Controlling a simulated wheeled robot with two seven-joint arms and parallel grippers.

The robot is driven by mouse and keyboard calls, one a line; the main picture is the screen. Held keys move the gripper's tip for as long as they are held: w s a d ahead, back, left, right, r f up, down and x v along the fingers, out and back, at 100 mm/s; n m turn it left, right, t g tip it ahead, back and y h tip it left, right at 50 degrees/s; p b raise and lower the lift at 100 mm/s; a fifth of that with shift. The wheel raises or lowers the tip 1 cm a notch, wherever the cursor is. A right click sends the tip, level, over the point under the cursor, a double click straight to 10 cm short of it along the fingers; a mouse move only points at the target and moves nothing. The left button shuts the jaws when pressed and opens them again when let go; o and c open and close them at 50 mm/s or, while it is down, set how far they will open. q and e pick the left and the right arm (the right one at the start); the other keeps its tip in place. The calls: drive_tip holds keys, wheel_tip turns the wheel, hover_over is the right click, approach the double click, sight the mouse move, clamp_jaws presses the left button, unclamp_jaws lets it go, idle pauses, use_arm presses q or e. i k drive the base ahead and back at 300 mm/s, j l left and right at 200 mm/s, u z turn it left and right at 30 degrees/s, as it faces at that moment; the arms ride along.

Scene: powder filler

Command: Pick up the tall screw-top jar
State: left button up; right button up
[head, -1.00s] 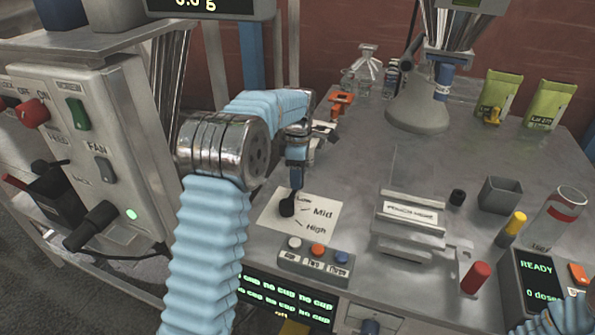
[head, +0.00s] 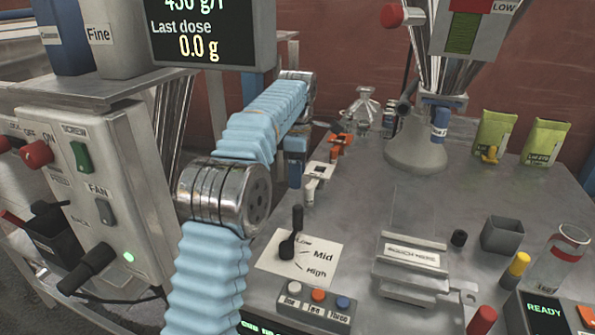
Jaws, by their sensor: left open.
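A small, narrow dark-topped container (head: 390,118) stands at the back of the bench beside a clear glass flask (head: 362,108). It may be the screw-top jar, but it is too small for its cap to be made out. My left arm reaches over the left side of the bench. My left gripper (head: 296,182) hangs down behind the dial lever, open, with nothing seen in it. It is left of and nearer than the dark-topped container, well apart from it. Its fingertips are hard to make out. My right gripper is out of view.
Orange and white parts (head: 340,145) lie just right of my left gripper. A steel funnel stand (head: 415,152) rises right of the flask. A clear red-banded cylinder (head: 563,258) and a grey bin (head: 502,235) stand at the right. The mid-bench is mostly clear.

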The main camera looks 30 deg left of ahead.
sight(568, 243)
drive_tip(key=k+l, duration=0.5)
drive_tip(key=k, duration=0.15)
drive_tip(key=k+l, duration=0.55)
drive_tip(key=k, duration=0.15)
